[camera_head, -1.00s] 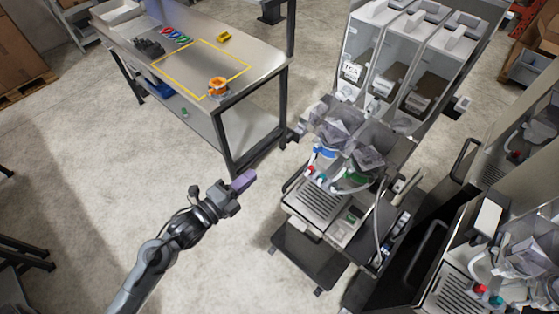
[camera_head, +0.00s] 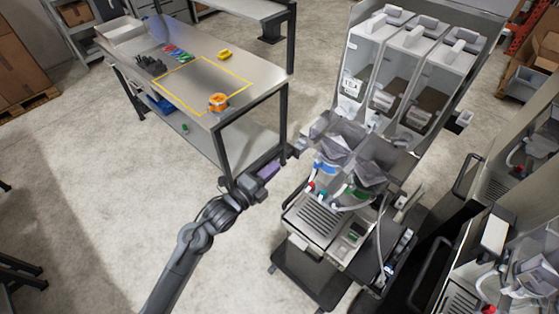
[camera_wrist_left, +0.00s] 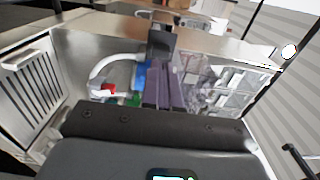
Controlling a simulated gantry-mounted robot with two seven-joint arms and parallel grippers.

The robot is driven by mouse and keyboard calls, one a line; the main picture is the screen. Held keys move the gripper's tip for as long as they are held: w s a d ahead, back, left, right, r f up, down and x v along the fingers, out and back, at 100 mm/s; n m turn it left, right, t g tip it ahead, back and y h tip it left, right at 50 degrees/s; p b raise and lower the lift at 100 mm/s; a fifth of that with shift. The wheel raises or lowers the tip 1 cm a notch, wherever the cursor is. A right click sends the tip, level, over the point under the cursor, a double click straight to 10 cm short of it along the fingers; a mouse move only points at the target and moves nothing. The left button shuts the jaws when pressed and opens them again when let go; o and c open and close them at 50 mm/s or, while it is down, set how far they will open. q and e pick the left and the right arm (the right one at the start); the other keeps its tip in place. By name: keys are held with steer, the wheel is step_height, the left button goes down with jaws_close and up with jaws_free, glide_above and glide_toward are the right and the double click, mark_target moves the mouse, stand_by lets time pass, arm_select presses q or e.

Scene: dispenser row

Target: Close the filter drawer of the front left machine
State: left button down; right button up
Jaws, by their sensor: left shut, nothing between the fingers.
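The front left machine (camera_head: 322,218) stands in the middle of the head view, with a grated tray, tubing and clear, crumpled-looking parts above. A dark handle-like piece (camera_head: 298,148) sticks out at its upper left side and looks like part of the filter drawer; how far the drawer is out I cannot tell. My left gripper (camera_head: 270,169) is shut and empty, its purple fingers just left of the machine. In the left wrist view the fingers (camera_wrist_left: 164,88) point at a dark block (camera_wrist_left: 162,42); whether they touch it I cannot tell. My right gripper is out of view.
A steel workbench (camera_head: 225,100) with a yellow outlined area and an orange item (camera_head: 218,102) stands at the upper left, close to my left gripper. Tall dispensers (camera_head: 400,75) rise behind the machine. Another machine (camera_head: 520,265) stands at right.

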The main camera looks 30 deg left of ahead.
mark_target(287, 157)
arm_select(q)
steer(key=shift+p+x, duration=0.3)
steer(key=shift+x, duration=1.4)
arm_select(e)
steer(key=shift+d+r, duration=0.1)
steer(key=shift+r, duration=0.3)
